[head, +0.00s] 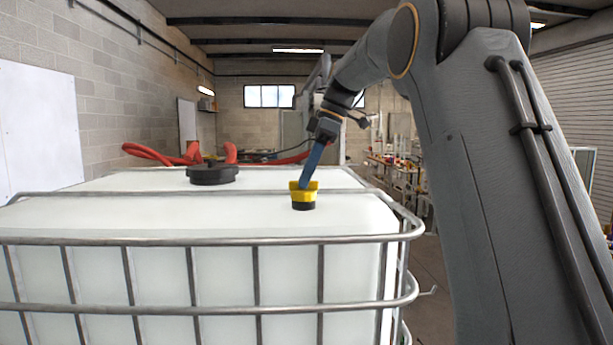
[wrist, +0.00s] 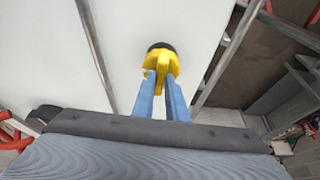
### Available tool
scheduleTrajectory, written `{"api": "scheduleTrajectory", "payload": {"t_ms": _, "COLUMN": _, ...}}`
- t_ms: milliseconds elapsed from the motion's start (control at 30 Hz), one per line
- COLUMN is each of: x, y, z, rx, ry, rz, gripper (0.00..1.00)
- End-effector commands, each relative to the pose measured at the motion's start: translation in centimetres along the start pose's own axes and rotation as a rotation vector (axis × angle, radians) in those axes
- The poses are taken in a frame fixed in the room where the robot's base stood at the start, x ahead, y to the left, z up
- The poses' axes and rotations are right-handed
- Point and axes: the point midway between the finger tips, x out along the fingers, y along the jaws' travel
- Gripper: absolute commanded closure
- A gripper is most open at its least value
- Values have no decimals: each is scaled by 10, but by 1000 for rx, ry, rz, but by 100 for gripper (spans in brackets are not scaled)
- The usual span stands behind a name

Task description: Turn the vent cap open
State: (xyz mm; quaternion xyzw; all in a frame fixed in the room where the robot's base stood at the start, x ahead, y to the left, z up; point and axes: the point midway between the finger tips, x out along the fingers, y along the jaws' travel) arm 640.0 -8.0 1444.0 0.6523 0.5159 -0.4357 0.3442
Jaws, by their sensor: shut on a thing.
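The yellow vent cap (head: 303,194) sits on a black base on top of the white tank (head: 120,212), near its right end. In the wrist view the cap (wrist: 162,59) shows a raised yellow grip fin between the tips of my blue fingers. My gripper (head: 306,183) comes down on the cap from above, slightly tilted. In the wrist view my gripper (wrist: 162,76) is shut on the fin, one finger on each side. The fingers hide part of the fin. The cap's turned angle is hard to judge.
A wide black lid (head: 212,174) stands on the tank left of the cap. A red hose (head: 160,155) lies behind it. A metal cage rail (head: 200,239) runs around the tank's top, and a bar (wrist: 222,55) passes close to the cap in the wrist view.

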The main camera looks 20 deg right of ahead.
Motion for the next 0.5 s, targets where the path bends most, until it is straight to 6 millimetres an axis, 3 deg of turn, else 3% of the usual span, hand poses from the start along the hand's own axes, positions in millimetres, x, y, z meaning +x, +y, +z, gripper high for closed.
{"api": "scheduleTrajectory", "payload": {"t_ms": 500, "x": -1, "y": 1, "z": 0, "rx": -50, "ry": 0, "rz": -18, "gripper": 100}}
